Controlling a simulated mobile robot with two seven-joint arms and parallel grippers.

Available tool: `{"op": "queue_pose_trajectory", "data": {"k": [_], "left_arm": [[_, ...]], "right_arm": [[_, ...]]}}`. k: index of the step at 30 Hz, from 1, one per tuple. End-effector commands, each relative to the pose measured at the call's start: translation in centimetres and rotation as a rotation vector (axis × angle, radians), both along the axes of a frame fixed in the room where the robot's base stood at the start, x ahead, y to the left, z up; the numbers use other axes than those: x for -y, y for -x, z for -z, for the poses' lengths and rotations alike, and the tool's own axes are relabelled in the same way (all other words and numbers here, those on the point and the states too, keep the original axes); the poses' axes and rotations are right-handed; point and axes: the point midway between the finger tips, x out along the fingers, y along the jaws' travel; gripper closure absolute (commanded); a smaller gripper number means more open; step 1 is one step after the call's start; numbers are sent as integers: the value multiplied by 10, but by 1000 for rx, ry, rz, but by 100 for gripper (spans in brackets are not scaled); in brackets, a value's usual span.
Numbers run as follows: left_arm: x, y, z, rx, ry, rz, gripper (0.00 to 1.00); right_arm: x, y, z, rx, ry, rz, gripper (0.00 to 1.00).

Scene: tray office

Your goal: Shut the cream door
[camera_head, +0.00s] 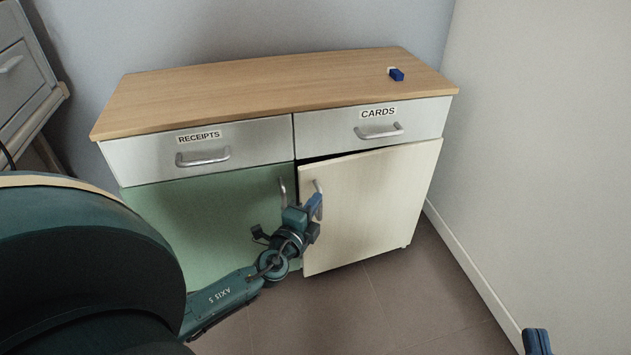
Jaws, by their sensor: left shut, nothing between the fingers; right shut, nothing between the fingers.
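The cream door (375,205) is the right-hand door of a low cabinet. It stands slightly ajar, with a dark gap along its top edge and its left edge out from the cabinet front; its hinge side seems to be on the right. Its metal handle (319,187) is near the upper left corner. My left gripper (315,206) is shut and empty, at the door's left edge just below the handle. I cannot tell whether it touches the door. My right gripper (537,341) is shut at the bottom right edge, well away from the door and mostly out of view.
The green door (220,215) on the left looks closed. Above are the RECEIPTS drawer (240,157) and the CARDS drawer (420,122), both looking closed. A small blue-and-white object (397,75) lies on the wooden top (250,85). A wall (540,150) stands to the right. The floor (390,300) in front is clear.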

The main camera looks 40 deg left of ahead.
Motion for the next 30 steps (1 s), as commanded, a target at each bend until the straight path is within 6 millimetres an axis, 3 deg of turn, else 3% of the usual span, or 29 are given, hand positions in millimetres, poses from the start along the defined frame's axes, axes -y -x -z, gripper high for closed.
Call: {"op": "queue_pose_trajectory", "data": {"k": [4,9,15,26,30], "left_arm": [[-6,-34,0,2,1,-1,100],[-24,-53,2,0,-3,-1,100],[-37,-62,1,-1,0,0,100],[-39,-63,0,-1,1,0,100],[-50,-71,5,0,-2,-1,100]], "right_arm": [[0,0,1,0,-5,-2,100],[-1,0,3,-1,-19,-7,100],[-2,0,2,-2,-31,-11,100],[-2,0,-2,4,-37,-14,100],[-2,0,8,12,-38,-17,100]]}}
